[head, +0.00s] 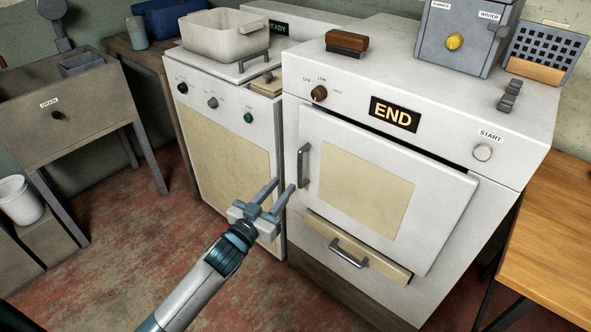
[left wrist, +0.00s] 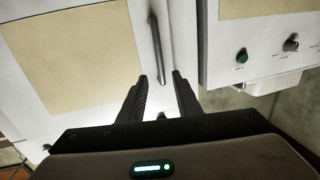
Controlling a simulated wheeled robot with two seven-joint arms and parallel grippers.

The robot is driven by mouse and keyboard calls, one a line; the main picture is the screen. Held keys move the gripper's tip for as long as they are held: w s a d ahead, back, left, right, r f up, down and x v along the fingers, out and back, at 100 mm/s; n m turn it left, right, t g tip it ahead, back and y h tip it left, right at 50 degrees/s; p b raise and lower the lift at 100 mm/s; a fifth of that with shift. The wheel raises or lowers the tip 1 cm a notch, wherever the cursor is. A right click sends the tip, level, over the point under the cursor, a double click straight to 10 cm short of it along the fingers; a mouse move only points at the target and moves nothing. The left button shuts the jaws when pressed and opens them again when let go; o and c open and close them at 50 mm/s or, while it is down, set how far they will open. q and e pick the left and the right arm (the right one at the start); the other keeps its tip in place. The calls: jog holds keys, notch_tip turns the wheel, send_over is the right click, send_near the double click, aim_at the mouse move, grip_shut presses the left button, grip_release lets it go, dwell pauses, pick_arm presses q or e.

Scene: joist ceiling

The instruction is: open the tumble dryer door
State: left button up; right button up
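The white machine with the END display, which I take as the tumble dryer (head: 455,125), stands at the centre right in the head view. Its door (head: 440,205) has a beige panel and a grey upright bar handle (head: 303,166) on its left side. A dark gap shows along the door's top edge; I cannot tell if it is latched. My left gripper (head: 281,187) is open and empty, just left of and below the handle. In the left wrist view, the handle (left wrist: 157,50) lies beyond the open fingertips (left wrist: 160,77), roughly in line with the space between them, apparently untouched. My right gripper is out of view.
A second white machine (head: 225,105) with knobs stands close on the left, a pale tub (head: 225,35) on top. A drawer with a handle (head: 349,253) sits below the dryer door. A wooden table (head: 550,235) stands at the right. The floor in front is clear.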

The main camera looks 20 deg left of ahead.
aim_at(299, 166)
pick_arm(q)
jog(key=w, duration=0.3)
jog(key=w+d, duration=0.1)
jog(key=w, duration=0.5)
jog(key=shift+d, duration=0.15)
jog(key=shift+c, duration=0.3)
grip_shut()
